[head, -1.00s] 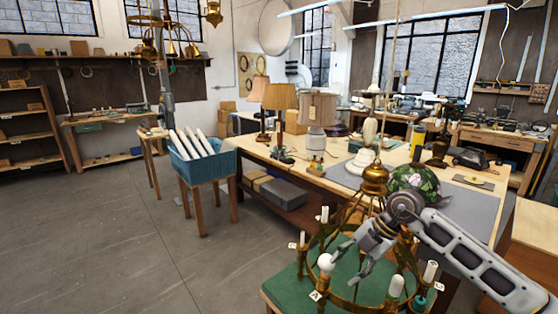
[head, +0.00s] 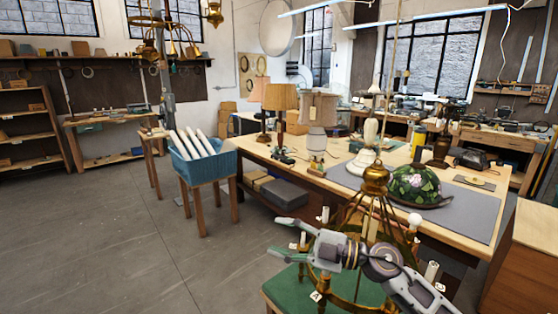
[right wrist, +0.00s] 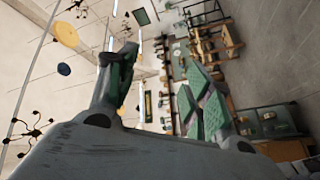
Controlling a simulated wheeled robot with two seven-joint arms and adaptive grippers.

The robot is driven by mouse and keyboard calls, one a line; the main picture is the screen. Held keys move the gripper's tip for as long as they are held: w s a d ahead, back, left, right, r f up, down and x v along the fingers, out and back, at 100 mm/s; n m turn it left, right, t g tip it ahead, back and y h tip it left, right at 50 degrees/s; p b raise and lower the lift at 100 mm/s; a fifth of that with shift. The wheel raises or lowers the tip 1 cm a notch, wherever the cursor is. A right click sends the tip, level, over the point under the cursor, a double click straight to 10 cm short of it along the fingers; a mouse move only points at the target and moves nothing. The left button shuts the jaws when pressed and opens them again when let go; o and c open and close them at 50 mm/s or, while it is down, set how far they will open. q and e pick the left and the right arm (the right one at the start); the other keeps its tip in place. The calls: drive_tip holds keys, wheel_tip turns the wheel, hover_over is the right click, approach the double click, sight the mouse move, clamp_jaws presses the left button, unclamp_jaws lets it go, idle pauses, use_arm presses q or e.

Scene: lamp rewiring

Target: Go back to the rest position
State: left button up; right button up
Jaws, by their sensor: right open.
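My right gripper (head: 287,240) is open and empty, with its two fingers spread and pointing left in the head view. It is in front of the brass chandelier (head: 375,180), and the forearm crosses its ring and hides part of it. In the right wrist view the spread fingers (right wrist: 160,78) show with nothing between them. My left gripper is not in view.
The chandelier stands on a green-topped table (head: 284,286), close to my right arm. Behind is a workbench (head: 262,150) with lamps and a floral glass shade (head: 415,185). A blue bin (head: 205,165) holds white tubes. The floor at left is clear.

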drive_tip(key=w+d+r+m+t+h, duration=0.1)
drive_tip(key=w+d+m+t+h, duration=0.1)
drive_tip(key=d+m+t+h, duration=0.35)
drive_tip(key=w+d+r+m+t+h, duration=0.1)
drive_tip(key=w+d+m+t+h, duration=0.15)
drive_tip(key=m+t, duration=0.65)
drive_tip(key=s+d+f+m+g+h, duration=0.25)
drive_tip(key=d+f+m+h, duration=0.3)
drive_tip(key=f, duration=0.45)
drive_tip(key=s+d+f+m+g+h, duration=0.1)
drive_tip(key=d+f+m+g+h, duration=0.25)
drive_tip(key=d+f+h, duration=0.45)
drive_tip(key=s+f+g+y, duration=0.2)
drive_tip(key=s+f+g, duration=0.3)
drive_tip(key=s+f, duration=0.45)
drive_tip(key=s+f+g+y, duration=0.1)
drive_tip(key=s+f+g, duration=0.5)
drive_tip(key=s, duration=0.6)
wheel_tip(320, 180, down, 34)
drive_tip(key=s, duration=0.2)
drive_tip(key=s+d+f+g, duration=0.1)
drive_tip(key=s+d+f, duration=0.1)
drive_tip(key=s+f, duration=0.8)
drive_tip(key=s+d+f, duration=0.2)
drive_tip(key=s+f, duration=0.8)
drive_tip(key=s, duration=0.3)
drive_tip(key=shift+g, duration=0.35)
